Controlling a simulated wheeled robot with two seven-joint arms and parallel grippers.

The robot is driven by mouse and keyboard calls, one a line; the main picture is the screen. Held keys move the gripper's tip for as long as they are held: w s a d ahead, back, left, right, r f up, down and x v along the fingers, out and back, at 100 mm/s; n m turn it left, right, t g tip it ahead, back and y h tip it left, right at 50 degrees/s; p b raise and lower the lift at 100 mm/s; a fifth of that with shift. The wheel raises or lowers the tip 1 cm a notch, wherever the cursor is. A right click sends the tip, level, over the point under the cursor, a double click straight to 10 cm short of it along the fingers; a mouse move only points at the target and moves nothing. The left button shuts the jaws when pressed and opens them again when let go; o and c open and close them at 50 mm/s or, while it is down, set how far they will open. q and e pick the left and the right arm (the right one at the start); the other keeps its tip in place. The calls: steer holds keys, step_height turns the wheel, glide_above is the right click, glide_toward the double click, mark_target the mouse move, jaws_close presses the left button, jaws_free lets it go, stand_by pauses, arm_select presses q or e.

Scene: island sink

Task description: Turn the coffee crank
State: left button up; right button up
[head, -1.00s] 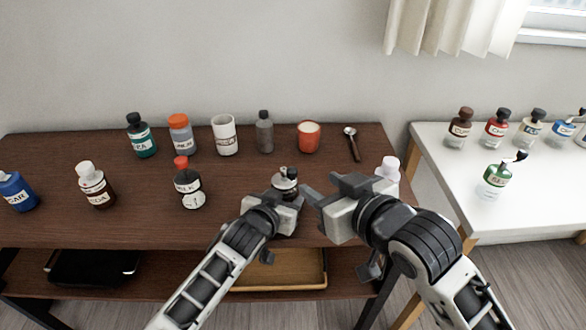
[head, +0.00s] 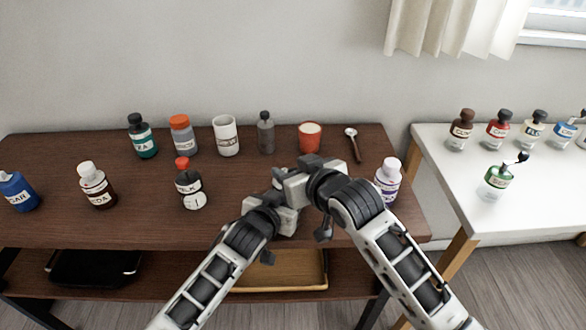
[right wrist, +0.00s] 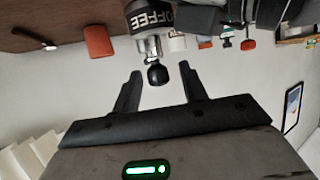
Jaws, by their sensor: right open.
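The coffee grinder (right wrist: 147,18), with a dark COFFEE label, shows upside down at the top of the right wrist view. Its black crank knob (right wrist: 157,74) lies between the two spread fingers of my right gripper (right wrist: 160,76), with a gap on each side. In the head view my right gripper (head: 281,179) is over the grinder's place and hides most of it. My left gripper (head: 272,205) is low beside the grinder; its fingertips are hidden, so I cannot see whether they hold the grinder.
A red cup (head: 309,137), a spoon (head: 354,145) and a white container (head: 226,135) stand behind. A white table (head: 455,185) with several bottles is at the right.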

jaws_close()
steer(key=shift+s+a+m+t+h, duration=0.2)
steer(key=shift+m+t+h, duration=0.2)
steer(key=shift+m+h, duration=0.3)
steer(key=shift+w, duration=0.1)
jaws_free()
steer(key=v, duration=1.2)
steer(key=shift+d, duration=0.1)
